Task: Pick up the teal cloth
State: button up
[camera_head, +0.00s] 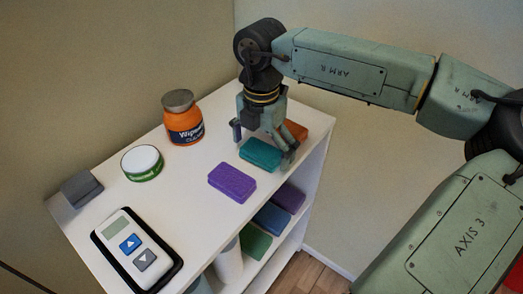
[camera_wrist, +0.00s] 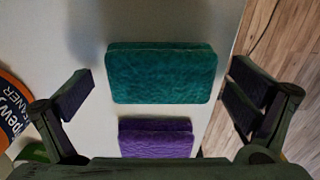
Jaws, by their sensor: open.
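The teal cloth (camera_head: 261,154) is a folded rectangular pad lying flat on the white shelf top, near its right edge. In the wrist view the teal cloth (camera_wrist: 162,74) lies ahead of and between the spread fingers. My gripper (camera_head: 263,148) is above it, pointing down, with a finger to either side. In the wrist view my gripper (camera_wrist: 163,98) is open and empty, its dark finger pads apart from the cloth. In the head view the fingers partly hide the cloth's edges.
A purple cloth (camera_head: 232,182) lies just beside the teal one, and an orange cloth (camera_head: 294,132) lies behind it. An orange wipes tub (camera_head: 183,118), a green-white tin (camera_head: 142,163), a grey block (camera_head: 81,188) and a handset (camera_head: 133,249) stand left.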

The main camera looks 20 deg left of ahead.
aim_at(263, 151)
jog(key=shift+c, duration=0.4)
jog(key=c, duration=1.1)
jog(key=shift+r, duration=0.1)
jog(key=shift+r+b, duration=0.45)
jog(key=shift+r, duration=0.2)
jog(key=shift+s+d+r+b, duration=0.15)
jog(key=shift+r+b, duration=0.15)
jog(key=shift+r, duration=0.2)
jog(key=shift+s+d+r+b, duration=0.1)
jog(key=shift+r+b, duration=0.15)
jog(key=shift+r, duration=0.2)
jog(key=s+d+b, duration=0.1)
jog(key=s+d, duration=0.2)
jog(key=s, duration=0.3)
jog(key=s+d+r+b, duration=0.1)
jog(key=s+d+b, duration=0.1)
jog(key=s+d, duration=0.2)
jog(key=s, duration=0.3)
jog(key=shift+s+d+r+b, duration=0.15)
jog(key=shift+d+r+b, duration=0.15)
